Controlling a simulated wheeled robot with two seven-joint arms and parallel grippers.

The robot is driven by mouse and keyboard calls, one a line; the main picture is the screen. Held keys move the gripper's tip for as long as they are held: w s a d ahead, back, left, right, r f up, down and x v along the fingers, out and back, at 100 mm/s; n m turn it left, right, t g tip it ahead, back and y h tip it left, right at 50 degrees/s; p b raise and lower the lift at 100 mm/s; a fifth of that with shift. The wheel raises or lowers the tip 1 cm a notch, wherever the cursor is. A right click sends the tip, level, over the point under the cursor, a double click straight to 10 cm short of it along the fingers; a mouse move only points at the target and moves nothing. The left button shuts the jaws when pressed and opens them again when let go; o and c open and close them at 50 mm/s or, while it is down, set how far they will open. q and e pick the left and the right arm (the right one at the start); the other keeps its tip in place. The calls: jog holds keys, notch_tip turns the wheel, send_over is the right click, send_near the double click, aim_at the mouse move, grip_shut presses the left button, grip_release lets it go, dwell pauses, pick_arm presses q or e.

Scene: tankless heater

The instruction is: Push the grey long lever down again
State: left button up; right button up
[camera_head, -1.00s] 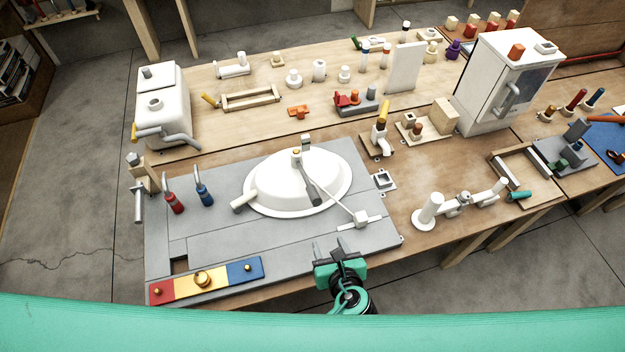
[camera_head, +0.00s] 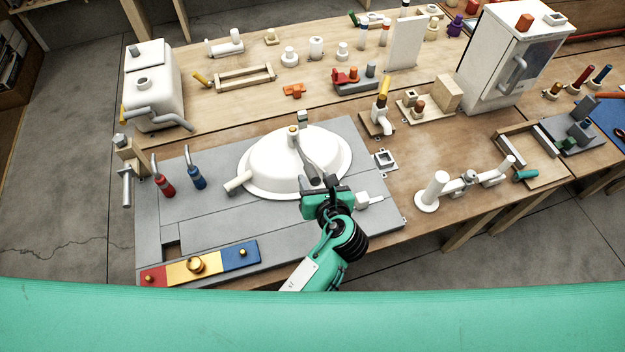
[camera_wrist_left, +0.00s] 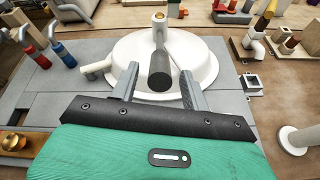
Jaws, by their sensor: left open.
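The grey long lever (camera_head: 308,160) runs from a brass-topped white post on the white dome (camera_head: 262,170) down toward the front right. In the left wrist view the lever (camera_wrist_left: 159,68) points at the camera, its thick dark grey end between the two fingers in the picture. My left gripper (camera_head: 327,183) is open at the dome's front right edge, close to the lever's end. In the left wrist view its fingers (camera_wrist_left: 158,76) are spread, with gaps showing on both sides of the lever. I cannot tell if they touch it. My right gripper is not in view.
A white block (camera_head: 366,200) sits right of my gripper. Red-handled (camera_head: 164,186) and blue-handled (camera_head: 198,178) levers stand left of the dome. A red, yellow and blue strip (camera_head: 232,256) lies at the front left. The grey board (camera_head: 205,228) between is mostly clear.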

aim_at(305, 161)
pick_arm(q)
jog(key=b+x, duration=0.1)
jog(key=x, duration=0.1)
jog(key=shift+w+f, duration=0.25)
jog(key=shift+w, duration=0.05)
jog(key=shift+w+a+b, duration=0.15)
jog(key=shift+w+b, duration=0.05)
jog(key=shift+b, duration=0.15)
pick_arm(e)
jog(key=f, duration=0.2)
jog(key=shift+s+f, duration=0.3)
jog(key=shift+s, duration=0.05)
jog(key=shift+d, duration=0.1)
pick_arm(q)
grip_shut()
